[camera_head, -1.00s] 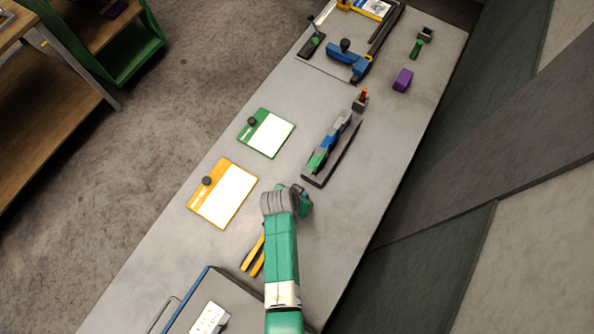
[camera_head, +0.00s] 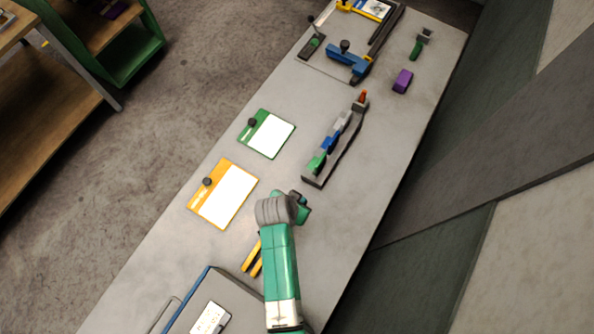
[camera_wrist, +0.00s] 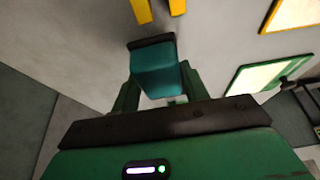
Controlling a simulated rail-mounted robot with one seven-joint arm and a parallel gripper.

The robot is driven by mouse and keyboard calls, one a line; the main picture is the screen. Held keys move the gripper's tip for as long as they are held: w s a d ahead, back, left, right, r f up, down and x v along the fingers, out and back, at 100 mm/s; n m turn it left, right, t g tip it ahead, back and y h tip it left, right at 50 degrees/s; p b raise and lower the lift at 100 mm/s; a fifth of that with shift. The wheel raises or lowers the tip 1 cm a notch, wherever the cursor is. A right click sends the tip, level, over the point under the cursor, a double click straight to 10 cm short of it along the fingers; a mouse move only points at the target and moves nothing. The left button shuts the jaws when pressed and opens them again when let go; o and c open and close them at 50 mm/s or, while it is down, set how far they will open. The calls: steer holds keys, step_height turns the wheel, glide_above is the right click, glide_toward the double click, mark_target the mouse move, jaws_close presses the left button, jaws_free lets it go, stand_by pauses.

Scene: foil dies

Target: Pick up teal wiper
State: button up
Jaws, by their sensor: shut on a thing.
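The teal wiper (camera_wrist: 155,70), a teal block with a dark strip along its far edge, sits between the two green fingers of my gripper (camera_wrist: 158,88) in the wrist view. My gripper is shut on it. In the head view my gripper (camera_head: 302,208) is over the grey bench, mostly hidden behind my wrist, and I cannot make out the wiper clearly there. The wrist view does not show clearly whether the wiper touches the bench.
Yellow-handled pliers (camera_head: 252,256) lie close by on the left. A yellow-edged card (camera_head: 228,193) and a green-edged card (camera_head: 270,136) lie farther up the bench (camera_head: 385,125). A dark rack (camera_head: 318,181) holds several coloured tools. A purple block (camera_head: 402,81) stands beyond.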

steer(key=s+a, duration=0.1)
steer(key=s, duration=0.3)
steer(key=s+a+r, duration=0.1)
steer(key=s, duration=0.3)
steer(key=s+a, duration=0.1)
steer(key=s, duration=0.4)
steer(key=shift+r, duration=0.15)
